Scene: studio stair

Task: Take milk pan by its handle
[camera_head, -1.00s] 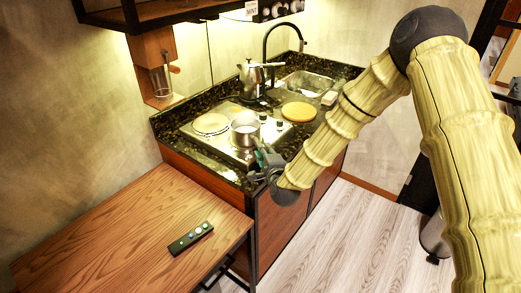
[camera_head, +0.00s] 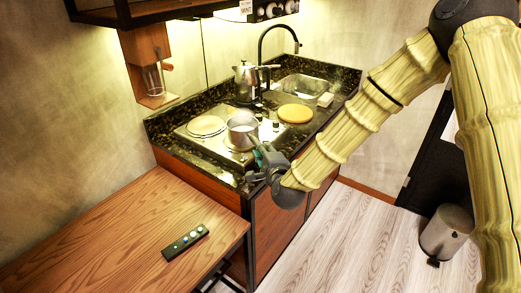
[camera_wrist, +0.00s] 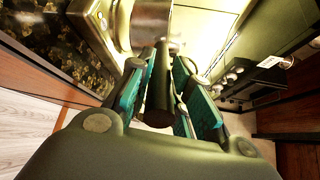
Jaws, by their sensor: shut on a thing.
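The milk pan (camera_head: 242,133) is a small silver pot at the front of the hob, with its handle pointing toward my arm. My gripper (camera_head: 259,151) is at the handle, over the counter's front edge. In the wrist view the dark handle (camera_wrist: 159,100) lies between the teal finger pads of my gripper (camera_wrist: 168,85), which is shut on it. The metal pan body (camera_wrist: 150,22) shows just beyond the fingertips. The pan looks slightly tilted; whether its base touches the hob is hard to tell.
The sink (camera_head: 302,86) is at the back. A bin (camera_head: 446,235) is at right.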

